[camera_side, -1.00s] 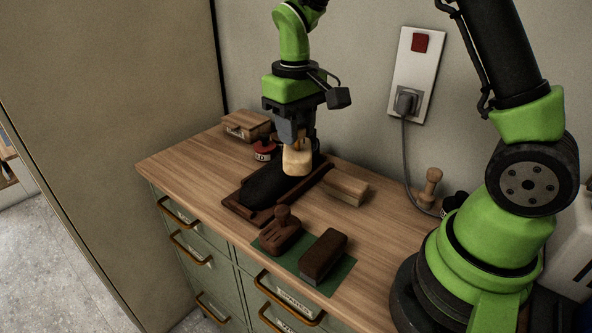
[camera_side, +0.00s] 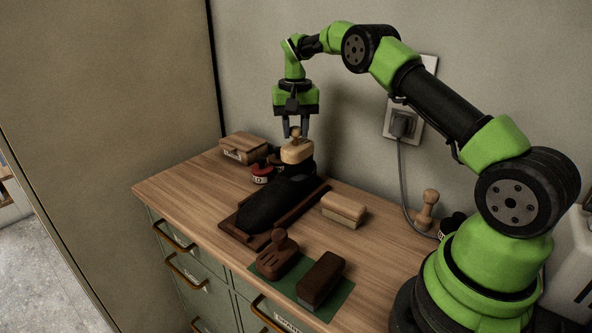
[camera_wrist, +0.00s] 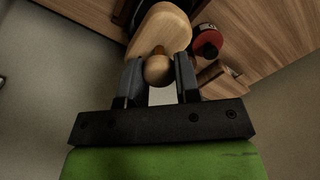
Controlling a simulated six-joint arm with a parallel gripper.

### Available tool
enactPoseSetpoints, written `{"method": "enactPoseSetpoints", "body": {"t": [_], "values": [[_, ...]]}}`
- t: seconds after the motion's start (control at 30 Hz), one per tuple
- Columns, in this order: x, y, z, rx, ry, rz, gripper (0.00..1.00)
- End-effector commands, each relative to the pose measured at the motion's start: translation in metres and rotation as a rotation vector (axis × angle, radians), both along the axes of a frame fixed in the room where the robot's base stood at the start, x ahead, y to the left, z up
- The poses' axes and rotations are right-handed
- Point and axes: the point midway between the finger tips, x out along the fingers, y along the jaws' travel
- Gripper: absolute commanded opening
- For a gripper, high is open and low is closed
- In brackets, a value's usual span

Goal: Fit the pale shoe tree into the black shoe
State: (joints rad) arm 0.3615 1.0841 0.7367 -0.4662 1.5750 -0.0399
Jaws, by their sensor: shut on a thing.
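The pale shoe tree (camera_side: 297,153) is a rounded wooden block with a round knob on top. My gripper (camera_side: 296,130) points down and is shut on the knob; the wrist view shows the knob (camera_wrist: 158,70) between both fingers. The black shoe (camera_side: 262,208) lies in a dark wooden tray (camera_side: 235,230), toe toward the front left. The shoe tree is over the heel end of the shoe, roughly level. I cannot tell whether it touches the shoe. The shoe's opening is hidden behind the shoe tree in the side view.
A red tin (camera_side: 262,175) and a wooden box (camera_side: 243,149) stand behind left. A pale block brush (camera_side: 343,208) lies right of the tray. A green mat (camera_side: 343,296) in front holds a brown knobbed piece (camera_side: 279,252) and a dark brush (camera_side: 320,279). A wooden knobbed piece (camera_side: 427,208) stands right.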

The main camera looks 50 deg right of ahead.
Motion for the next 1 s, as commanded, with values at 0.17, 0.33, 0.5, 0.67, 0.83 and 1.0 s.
{"method": "enactPoseSetpoints", "body": {"t": [0.17,0.33,0.5,0.67,0.83,1.0], "values": [[0.0,0.0,-0.031,0.001,0.003,0.0,0.0],[0.0,0.001,-0.049,0.002,0.002,0.001,0.0],[0.0,0.001,-0.072,0.001,0.001,0.002,0.0],[0.0,0.0,-0.075,0.0,-0.001,0.001,0.0],[0.0,0.0,-0.075,0.0,-0.001,0.002,0.0],[0.0,0.0,-0.077,0.0,-0.001,0.002,0.49]]}}
